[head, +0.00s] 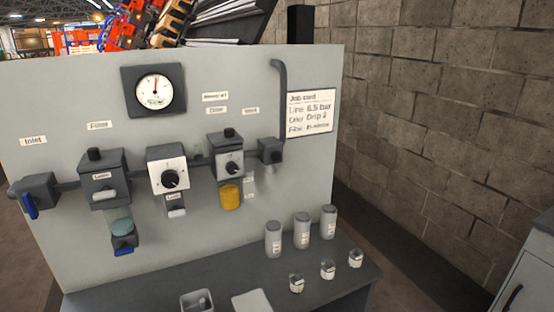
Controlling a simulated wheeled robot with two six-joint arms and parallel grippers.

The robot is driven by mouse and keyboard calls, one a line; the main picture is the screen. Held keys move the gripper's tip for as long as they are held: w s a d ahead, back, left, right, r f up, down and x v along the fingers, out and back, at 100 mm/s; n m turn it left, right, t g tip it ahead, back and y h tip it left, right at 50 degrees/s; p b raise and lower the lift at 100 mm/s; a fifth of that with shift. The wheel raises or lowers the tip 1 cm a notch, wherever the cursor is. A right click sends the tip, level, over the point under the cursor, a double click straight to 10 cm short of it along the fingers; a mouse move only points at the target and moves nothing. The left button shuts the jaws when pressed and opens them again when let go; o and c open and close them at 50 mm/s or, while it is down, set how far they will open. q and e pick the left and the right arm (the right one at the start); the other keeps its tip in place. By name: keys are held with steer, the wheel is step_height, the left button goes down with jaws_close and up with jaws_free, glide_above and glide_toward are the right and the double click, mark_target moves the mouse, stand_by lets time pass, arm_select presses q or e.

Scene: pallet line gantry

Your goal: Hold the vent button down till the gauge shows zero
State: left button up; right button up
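The round white gauge (154,90) sits in a dark square mount high on the grey panel (60,110). Its red needle points about straight up; the scale figures are too small to read. A dark block (270,150) at the right end of the pipe row sits below a small label (251,110) that I cannot read surely. I cannot make out a distinct vent button on it. Other units have dark knobs: the filter unit (103,174), the dial unit (168,169) and the oiler unit (229,155). Neither of my grippers is in view.
A blue lever (30,206) hangs at the inlet. An amber bowl (230,196) hangs under the oiler unit. Several grey canisters (302,230) and small cups (327,269) stand on the dark bench (240,270). A job card (311,112) is on the panel.

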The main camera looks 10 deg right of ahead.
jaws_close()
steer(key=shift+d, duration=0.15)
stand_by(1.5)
